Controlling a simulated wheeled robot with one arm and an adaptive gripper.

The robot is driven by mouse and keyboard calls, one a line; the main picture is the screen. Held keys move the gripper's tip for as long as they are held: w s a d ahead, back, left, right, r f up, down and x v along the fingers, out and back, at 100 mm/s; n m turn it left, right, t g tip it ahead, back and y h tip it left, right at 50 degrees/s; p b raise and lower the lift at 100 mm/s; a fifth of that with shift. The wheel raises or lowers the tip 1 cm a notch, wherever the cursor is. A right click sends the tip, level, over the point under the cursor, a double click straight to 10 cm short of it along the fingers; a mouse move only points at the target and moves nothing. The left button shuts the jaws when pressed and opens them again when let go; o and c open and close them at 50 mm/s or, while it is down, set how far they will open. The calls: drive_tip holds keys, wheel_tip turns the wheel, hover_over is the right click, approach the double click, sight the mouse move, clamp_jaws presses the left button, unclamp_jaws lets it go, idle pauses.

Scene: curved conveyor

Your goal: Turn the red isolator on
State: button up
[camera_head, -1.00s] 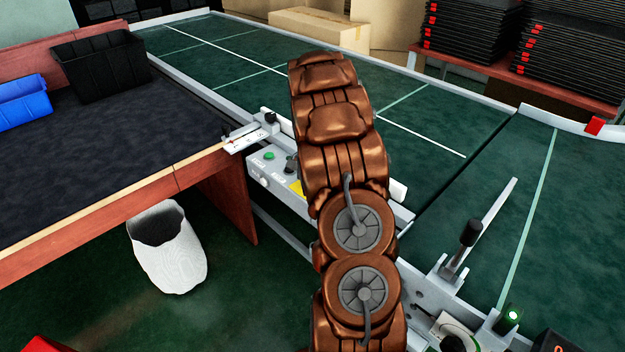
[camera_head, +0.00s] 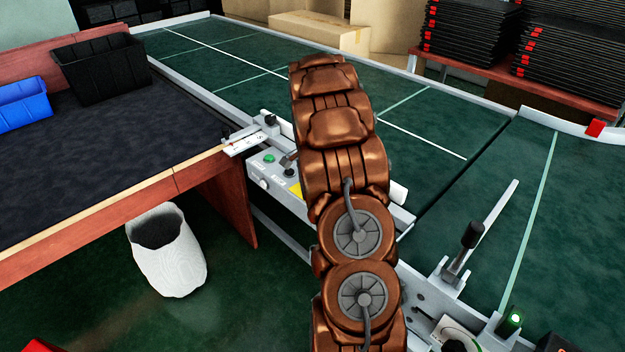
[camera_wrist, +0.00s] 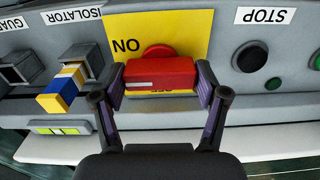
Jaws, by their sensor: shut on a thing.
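The red isolator handle (camera_wrist: 160,78) is in the middle of the wrist view, on a yellow plate (camera_wrist: 190,28) marked ON, with a second label partly hidden below the handle. The handle lies crosswise in this view. My gripper (camera_wrist: 162,105) has one finger at each end of the red handle and is shut on it. In the head view my copper-coloured arm hides the handle; only a corner of the yellow plate (camera_head: 295,189) shows on the grey control panel.
Beside the handle are a blue, white and yellow block (camera_wrist: 62,90), a black button (camera_wrist: 250,56) and a green button (camera_wrist: 273,84). The green conveyor (camera_head: 420,110) lies behind my arm. A wooden table (camera_head: 110,170) and white bin (camera_head: 168,255) stand left.

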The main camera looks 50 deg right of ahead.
drive_tip(key=o, duration=1.2)
drive_tip(key=shift+c, duration=0.2)
wheel_tip(320, 180, up, 12)
drive_tip(key=shift+r, duration=0.1)
drive_tip(key=s+a+r+n+p, duration=0.1)
drive_tip(key=s+a+r+n, duration=0.25)
drive_tip(key=a, duration=0.45)
drive_tip(key=s+a+r+n+p, duration=0.2)
drive_tip(key=s+a+r+n, duration=0.15)
drive_tip(key=a, duration=0.55)
drive_tip(key=s+a+r+n+p, duration=0.15)
drive_tip(key=s+a, duration=0.25)
drive_tip(key=a, duration=0.4)
drive_tip(key=s+a+n+g+p, duration=0.1)
drive_tip(key=s+a+n, duration=0.4)
drive_tip(key=s, duration=0.4)
drive_tip(key=s+a+n+p, duration=0.2)
drive_tip(key=s+a+n, duration=0.3)
drive_tip(key=s, duration=0.5)
drive_tip(key=shift+a+g, duration=0.4)
drive_tip(key=shift+a, duration=0.6)
